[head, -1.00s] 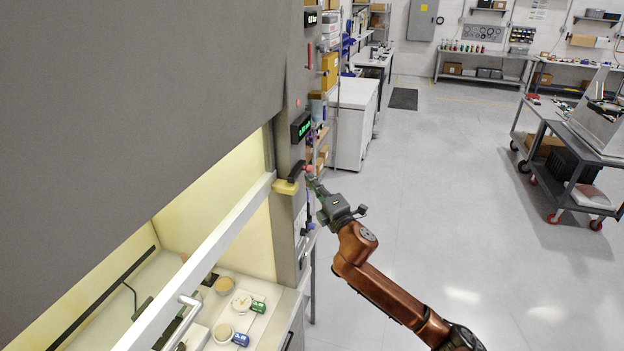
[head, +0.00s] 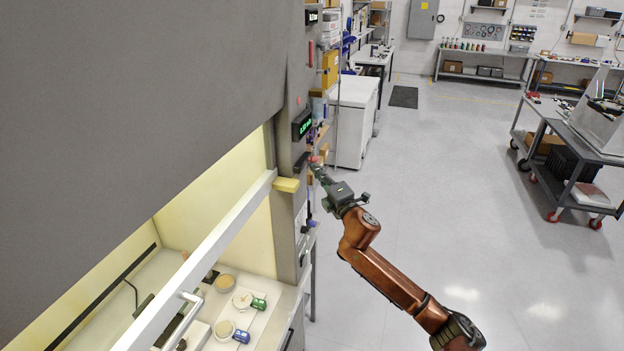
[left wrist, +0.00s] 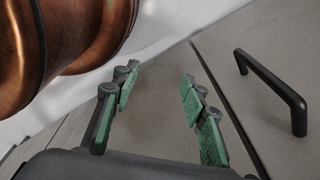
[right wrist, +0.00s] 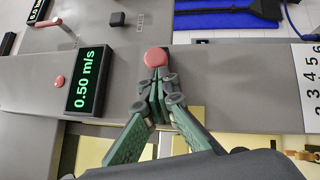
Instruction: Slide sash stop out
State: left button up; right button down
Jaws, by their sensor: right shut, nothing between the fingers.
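A red knob (right wrist: 156,57) sits on the grey fume-hood post (right wrist: 240,75). In the head view a small black piece (head: 300,162) sits on the post just above a yellow block (head: 287,184) at the end of the white sash rail (head: 230,224). I cannot tell which of these is the sash stop. My right gripper (head: 318,169) is shut and empty; in the right wrist view its fingertips (right wrist: 158,85) are at the knob's lower edge, and contact is unclear. My left gripper (left wrist: 160,78) is open and empty, seen only in the left wrist view.
A green-lit display (right wrist: 86,79) is on the post beside the knob. A black bar handle (left wrist: 272,90) on a grey panel is near my left gripper.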

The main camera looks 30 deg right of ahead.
jog(key=shift+d+r, duration=0.1)
jog(key=shift+d, duration=0.05)
jog(key=s+a+f+b, duration=0.1)
jog(key=s+a, duration=0.1)
jog(key=s, duration=0.4)
jog(key=s+a+f+b, duration=0.1)
jog(key=s+f, duration=0.1)
jog(key=s, duration=0.4)
jog(key=shift+s+a, duration=0.2)
jog(key=shift+a, duration=0.2)
jog(key=shift+f, duration=0.1)
